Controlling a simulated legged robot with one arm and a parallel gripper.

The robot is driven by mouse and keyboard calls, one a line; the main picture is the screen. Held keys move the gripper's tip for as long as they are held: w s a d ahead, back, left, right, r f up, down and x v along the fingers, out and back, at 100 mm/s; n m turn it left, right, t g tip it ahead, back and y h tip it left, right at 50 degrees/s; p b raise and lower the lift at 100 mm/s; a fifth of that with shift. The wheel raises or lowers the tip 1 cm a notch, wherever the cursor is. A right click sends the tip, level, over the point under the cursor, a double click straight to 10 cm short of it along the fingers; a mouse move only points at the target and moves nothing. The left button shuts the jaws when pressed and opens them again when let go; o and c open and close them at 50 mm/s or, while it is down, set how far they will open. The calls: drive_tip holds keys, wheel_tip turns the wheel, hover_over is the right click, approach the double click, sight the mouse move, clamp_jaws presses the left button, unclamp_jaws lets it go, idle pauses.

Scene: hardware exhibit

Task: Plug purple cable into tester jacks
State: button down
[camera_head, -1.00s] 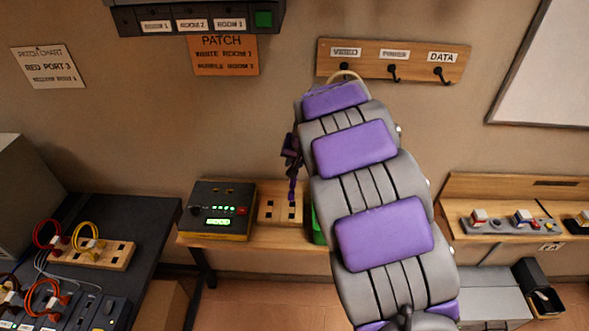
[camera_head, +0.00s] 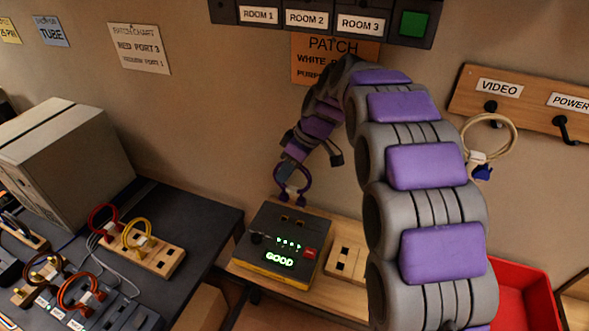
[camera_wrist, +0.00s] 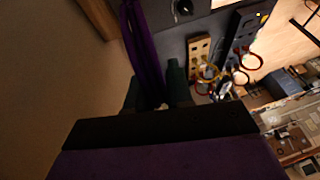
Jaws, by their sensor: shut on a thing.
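The purple cable (camera_head: 293,187) is a loop with its two ends hanging down, held in the air above the back of the tester. My gripper (camera_head: 294,160) is shut on it. In the wrist view the purple cable (camera_wrist: 146,45) runs between the dark fingers of my gripper (camera_wrist: 153,92). The tester (camera_head: 283,248) is a dark box with a yellow edge, green lights and a lit "GOOD" display. Its jacks (camera_head: 293,221) are on small tan patches at the back of the top. The cable ends look apart from them, with a gap below.
A wooden block with sockets (camera_head: 346,262) stands right of the tester. A red bin (camera_head: 535,285) is at lower right. On the left, a dark table (camera_head: 205,215) carries a grey box (camera_head: 65,160) and a wooden block with red and yellow cables (camera_head: 165,262). A room-labelled panel (camera_head: 330,20) hangs above.

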sight(286, 187)
drive_tip(key=shift+f, duration=0.25)
drive_tip(key=shift+a+f+b, duration=0.15)
drive_tip(key=shift+f+b, duration=0.2)
drive_tip(key=shift+f, duration=0.55)
drive_tip(key=shift+a+f+b, duration=0.1)
drive_tip(key=shift+f+b, duration=0.25)
drive_tip(key=shift+f, duration=0.55)
drive_tip(key=shift+d+f, duration=0.2)
drive_tip(key=shift+f, duration=0.7)
drive_tip(key=shift+r+b, duration=0.1)
drive_tip(key=shift+b, duration=0.8)
drive_tip(key=shift+f+b, duration=0.9)
drive_tip(key=shift+f, duration=0.2)
idle(1.1)
idle(0.4)
drive_tip(key=shift+c, duration=1.4)
unclamp_jaws()
drive_tip(key=shift+d+r, duration=0.1)
drive_tip(key=shift+r, duration=0.05)
